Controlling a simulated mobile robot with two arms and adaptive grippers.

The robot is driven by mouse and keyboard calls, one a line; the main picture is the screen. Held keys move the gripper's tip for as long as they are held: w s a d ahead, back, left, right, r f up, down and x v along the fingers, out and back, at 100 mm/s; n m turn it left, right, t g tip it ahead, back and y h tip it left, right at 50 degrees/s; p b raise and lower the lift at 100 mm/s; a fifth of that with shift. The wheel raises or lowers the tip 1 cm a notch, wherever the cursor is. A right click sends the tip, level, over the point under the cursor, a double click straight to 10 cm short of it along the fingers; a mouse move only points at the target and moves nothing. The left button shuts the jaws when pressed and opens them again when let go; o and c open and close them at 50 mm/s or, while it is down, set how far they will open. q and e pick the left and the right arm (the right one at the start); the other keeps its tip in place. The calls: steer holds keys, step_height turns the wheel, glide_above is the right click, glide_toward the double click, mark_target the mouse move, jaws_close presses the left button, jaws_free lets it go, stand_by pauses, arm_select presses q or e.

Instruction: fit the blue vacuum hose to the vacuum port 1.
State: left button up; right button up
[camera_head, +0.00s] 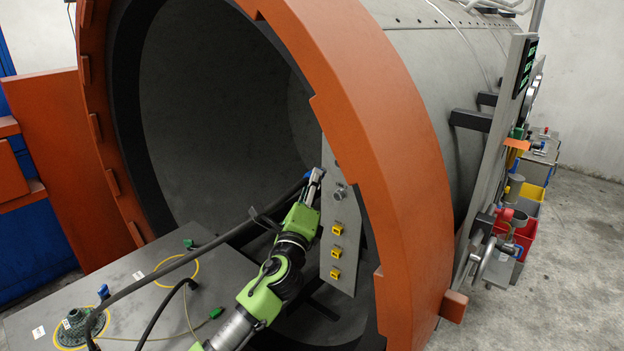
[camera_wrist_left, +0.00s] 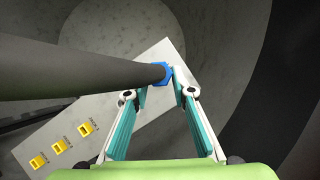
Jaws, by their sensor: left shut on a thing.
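The vacuum hose is a thick dark hose (camera_head: 215,243) with a blue collar (camera_wrist_left: 161,73) at its end. My left gripper (camera_head: 314,178) is shut on that blue end inside the autoclave mouth, and the fingers (camera_wrist_left: 162,82) close around the collar in the left wrist view. A grey port panel (camera_head: 329,206) stands just behind the gripper and also fills the middle of the wrist view (camera_wrist_left: 100,120). A metal fitting (camera_head: 340,192) sticks out of the panel beside the gripper. Vacuum port 1 cannot be told apart; the hose and fingers hide part of the panel. My right gripper is not in view.
Several yellow sockets (camera_head: 337,229) sit lower on the panel. The orange autoclave rim (camera_head: 385,115) curves close to the right. At the lower left, a grey plate (camera_head: 135,275) carries a green-grey part (camera_head: 75,327) and a thin cable. Coloured bins (camera_head: 524,233) stand at far right.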

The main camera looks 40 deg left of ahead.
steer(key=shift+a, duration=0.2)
arm_select(q)
steer(key=shift+d+p, duration=0.1)
steer(key=shift+p, duration=0.2)
steer(key=shift+w+f, duration=0.1)
steer(key=shift+w, duration=0.15)
steer(key=w+b, duration=0.1)
steer(key=w, duration=0.3)
steer(key=shift+d, duration=0.15)
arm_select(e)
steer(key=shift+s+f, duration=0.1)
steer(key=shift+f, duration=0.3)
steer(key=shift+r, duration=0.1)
arm_select(q)
steer(key=shift+w+b, duration=0.35)
steer(key=shift+w, duration=0.35)
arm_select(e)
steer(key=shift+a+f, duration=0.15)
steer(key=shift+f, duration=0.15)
arm_select(q)
steer(key=shift+w+d, duration=0.15)
steer(key=shift+w, duration=0.55)
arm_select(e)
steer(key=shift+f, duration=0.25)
